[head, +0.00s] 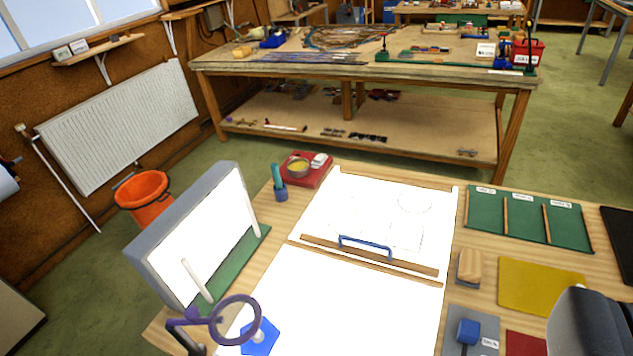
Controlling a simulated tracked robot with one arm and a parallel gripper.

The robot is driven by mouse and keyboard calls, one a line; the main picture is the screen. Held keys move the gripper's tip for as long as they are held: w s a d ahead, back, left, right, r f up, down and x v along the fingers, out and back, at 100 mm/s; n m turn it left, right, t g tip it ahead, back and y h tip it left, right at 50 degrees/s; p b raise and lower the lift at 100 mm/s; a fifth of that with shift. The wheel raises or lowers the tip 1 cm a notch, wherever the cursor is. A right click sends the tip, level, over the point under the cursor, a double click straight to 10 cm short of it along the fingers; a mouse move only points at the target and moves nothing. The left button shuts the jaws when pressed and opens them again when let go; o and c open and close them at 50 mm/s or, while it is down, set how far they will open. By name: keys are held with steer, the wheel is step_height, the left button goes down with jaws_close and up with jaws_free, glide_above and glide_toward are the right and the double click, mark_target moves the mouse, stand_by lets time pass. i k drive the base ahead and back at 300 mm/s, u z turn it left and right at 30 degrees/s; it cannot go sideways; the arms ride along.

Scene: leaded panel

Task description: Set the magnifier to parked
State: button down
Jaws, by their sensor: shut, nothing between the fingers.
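The magnifier (235,319) is a purple ring lens on a jointed dark arm at the bottom left of the head view. Its ring stands over the near left part of the bright white panel, and a blue five-sided piece (261,339) shows beside and partly through it. The foot of its arm runs out of the bottom of the picture. No marking for a parked position can be made out. My gripper's fingers are not in view; a dark grey rounded part at the lower right looks like my own arm.
A wooden bar with a blue handle (365,246) lies across the white light table (330,205). Green sorting trays (525,218), a yellow mat (540,285) and a blue-headed tool (468,331) lie right.

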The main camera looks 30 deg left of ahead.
mark_target(192, 314)
steer(key=z, duration=0.9)
steer(key=k, duration=0.7)
steer(key=u, duration=1.55)
